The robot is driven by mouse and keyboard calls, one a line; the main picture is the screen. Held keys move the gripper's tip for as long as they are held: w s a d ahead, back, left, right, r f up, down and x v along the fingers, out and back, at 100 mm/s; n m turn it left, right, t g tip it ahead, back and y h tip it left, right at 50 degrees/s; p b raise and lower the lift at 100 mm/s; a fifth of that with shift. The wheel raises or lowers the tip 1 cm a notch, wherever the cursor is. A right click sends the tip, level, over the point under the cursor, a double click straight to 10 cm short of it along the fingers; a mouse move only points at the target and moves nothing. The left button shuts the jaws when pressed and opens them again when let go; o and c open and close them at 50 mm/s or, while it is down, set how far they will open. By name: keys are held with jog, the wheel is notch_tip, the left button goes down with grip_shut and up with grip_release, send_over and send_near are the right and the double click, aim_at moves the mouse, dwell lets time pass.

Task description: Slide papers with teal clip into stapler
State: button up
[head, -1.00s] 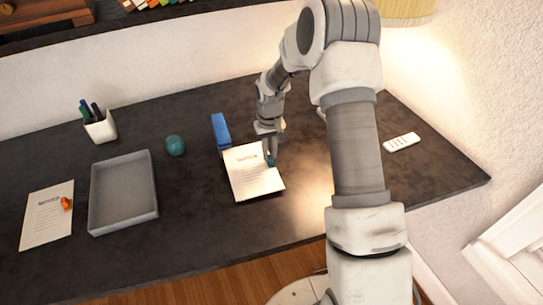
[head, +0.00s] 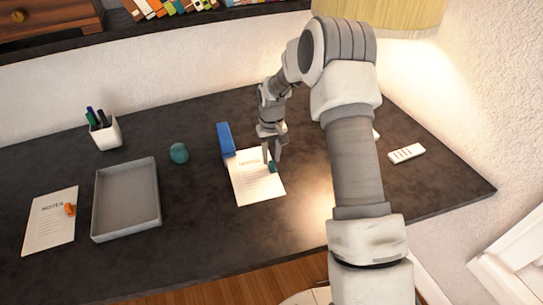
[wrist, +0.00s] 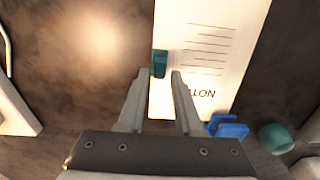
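The white papers (head: 255,187) lie flat on the dark desk, with a teal clip (head: 273,167) on their right edge. In the wrist view the papers (wrist: 205,75) run up from the fingers, and the teal clip (wrist: 160,63) sits just ahead of and between the fingertips. My gripper (head: 271,160) is low over the papers; in the wrist view my gripper (wrist: 159,73) is open, its fingers apart and empty. The blue stapler (head: 225,138) stands at the papers' far left corner; in the wrist view the stapler (wrist: 228,128) meets their printed end. I cannot tell whether paper is in its mouth.
A teal round object (head: 179,153), a grey tray (head: 97,205), papers with an orange clip (head: 50,222) and a pen cup (head: 105,133) stand to the left. A white remote (head: 406,153) lies right, beyond my arm. The front middle desk is clear.

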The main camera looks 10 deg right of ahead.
jog(key=shift+o, duration=1.2)
notch_tip(320, 180, up, 17)
jog(key=shift+r+p, duration=0.2)
jog(key=shift+p, duration=0.2)
